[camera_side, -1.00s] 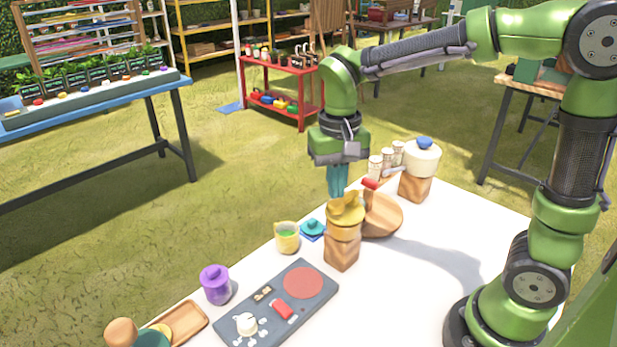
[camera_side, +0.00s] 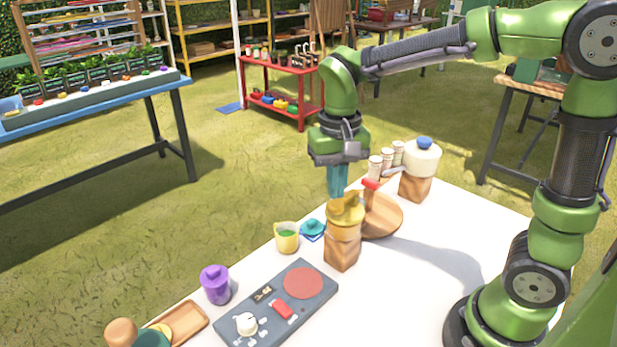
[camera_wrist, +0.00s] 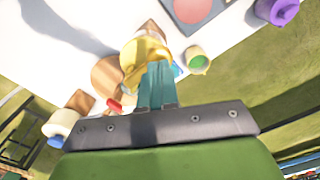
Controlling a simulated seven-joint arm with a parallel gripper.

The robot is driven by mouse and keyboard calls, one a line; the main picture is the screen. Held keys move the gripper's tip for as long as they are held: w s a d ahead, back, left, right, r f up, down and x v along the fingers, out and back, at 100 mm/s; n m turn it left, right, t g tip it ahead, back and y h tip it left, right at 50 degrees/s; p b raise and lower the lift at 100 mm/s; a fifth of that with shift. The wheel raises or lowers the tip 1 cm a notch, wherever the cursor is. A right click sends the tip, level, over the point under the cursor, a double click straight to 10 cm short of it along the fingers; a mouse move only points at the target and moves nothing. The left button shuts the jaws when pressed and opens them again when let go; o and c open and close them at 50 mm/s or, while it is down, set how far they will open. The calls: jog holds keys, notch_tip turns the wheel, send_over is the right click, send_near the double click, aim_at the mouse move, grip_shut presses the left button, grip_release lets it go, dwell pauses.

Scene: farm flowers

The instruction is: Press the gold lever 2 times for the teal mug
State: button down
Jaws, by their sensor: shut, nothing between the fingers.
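A gold dispenser (camera_side: 345,213) sits on a wooden block (camera_side: 342,248) on the white table; it also shows in the wrist view (camera_wrist: 146,52). My gripper (camera_side: 338,194) points down with its fingers shut and empty, the tips at the top of the gold part; whether they touch it I cannot tell. The gold lever cannot be told apart from the rest of the gold top. A teal lidded piece (camera_side: 312,228) lies on a blue base left of the dispenser; whether it is the teal mug is unclear. A yellow cup with green inside (camera_side: 287,237) stands beside it.
A grey panel with a red disc (camera_side: 302,283) and a purple jar (camera_side: 215,284) are at front left. A round wooden board (camera_side: 383,215), a red-topped piece (camera_side: 370,184) and a white pot with blue knob (camera_side: 421,158) stand behind right. The table's right side is clear.

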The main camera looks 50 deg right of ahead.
jog(key=shift+r, duration=3)
jog(key=shift+s+f+n+t, duration=0.2)
jog(key=shift+f+n+t, duration=0.3)
jog(key=shift+f+n, duration=0.25)
jog(key=s+d+t+y, duration=0.1)
jog(key=s+t+y, duration=0.1)
jog(key=s+t, duration=0.4)
jog(key=s, duration=0.3)
jog(key=shift+s+d, duration=0.25)
jog(key=shift+d, duration=0.1)
